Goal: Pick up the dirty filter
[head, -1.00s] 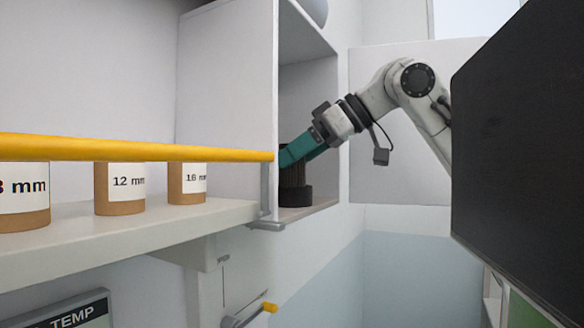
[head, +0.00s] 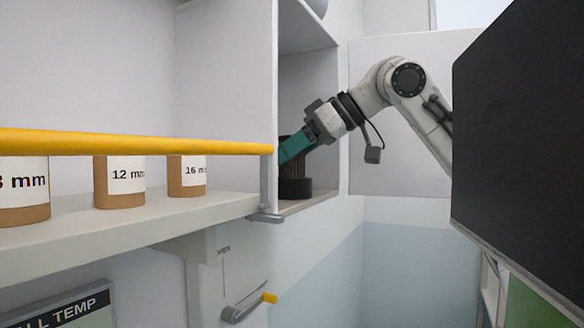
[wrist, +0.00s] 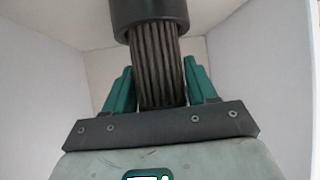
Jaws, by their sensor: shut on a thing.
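The dirty filter (head: 295,188) is a dark pleated cylinder with black end caps, standing upright in the open white compartment. In the head view its lower cap is at or very near the compartment floor; I cannot tell if it touches. My gripper (head: 287,150) reaches in from the right, its teal fingers shut on the filter. The panel at the left hides the fingertips and part of the filter. In the wrist view the brown-grey pleats (wrist: 156,62) run between the two teal fingers of my gripper (wrist: 160,80), with a black cap above.
A yellow rail (head: 140,146) crosses in front of a shelf (head: 130,222) holding labelled brown cores (head: 187,177). The white compartment wall (head: 227,90) stands close left of my gripper. A large black panel (head: 520,150) fills the right. A yellow-handled crank (head: 250,307) is below.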

